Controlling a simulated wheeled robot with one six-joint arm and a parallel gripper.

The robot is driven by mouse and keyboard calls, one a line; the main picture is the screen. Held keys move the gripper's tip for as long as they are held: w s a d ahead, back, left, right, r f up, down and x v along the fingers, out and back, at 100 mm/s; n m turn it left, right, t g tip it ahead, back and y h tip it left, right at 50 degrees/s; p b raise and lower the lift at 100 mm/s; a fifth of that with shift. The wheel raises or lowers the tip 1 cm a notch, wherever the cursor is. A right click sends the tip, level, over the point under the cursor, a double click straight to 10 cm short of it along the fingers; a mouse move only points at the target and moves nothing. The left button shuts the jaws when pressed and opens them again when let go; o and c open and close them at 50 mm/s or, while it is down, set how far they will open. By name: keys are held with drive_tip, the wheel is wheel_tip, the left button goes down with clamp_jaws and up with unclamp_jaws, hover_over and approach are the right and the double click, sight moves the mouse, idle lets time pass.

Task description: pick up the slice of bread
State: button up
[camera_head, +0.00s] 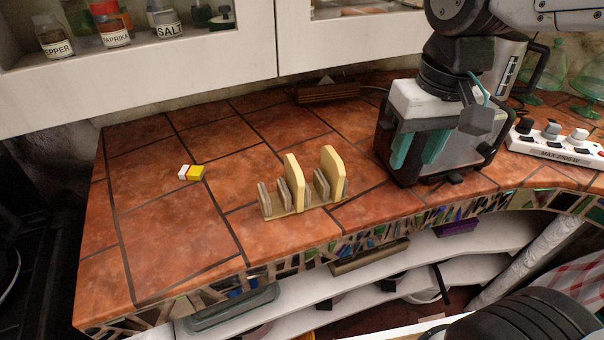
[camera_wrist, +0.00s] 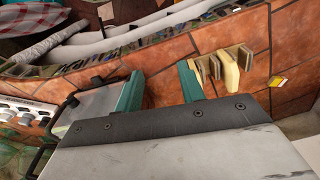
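Two pale yellow slices of bread stand upright in a small wooden rack (camera_head: 285,209) on the tiled counter. The left slice (camera_head: 293,182) and the right slice (camera_head: 334,172) both show in the head view. In the wrist view one slice (camera_wrist: 231,75) is clear, right of my fingers; the other is partly hidden beside the right finger. My gripper (camera_head: 418,155) is right of the rack, in front of the toaster (camera_head: 482,152). Its teal fingers are apart in the wrist view (camera_wrist: 160,90), with only counter visible between them.
A white power strip (camera_head: 556,146) lies right of the toaster. A small yellow and white block (camera_head: 191,172) lies on the left of the counter. Spice jars stand in the cabinet above. The left counter is mostly clear.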

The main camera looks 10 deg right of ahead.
drive_tip(key=w+a, duration=0.7)
drive_tip(key=n+g, duration=0.1)
hover_over(294, 162)
drive_tip(key=f, duration=0.4)
drive_tip(key=shift+d, duration=0.3)
drive_tip(key=f, duration=0.6)
drive_tip(key=shift+a+f, duration=0.35)
drive_tip(key=shift+f, duration=0.6)
drive_tip(key=c, duration=0.7)
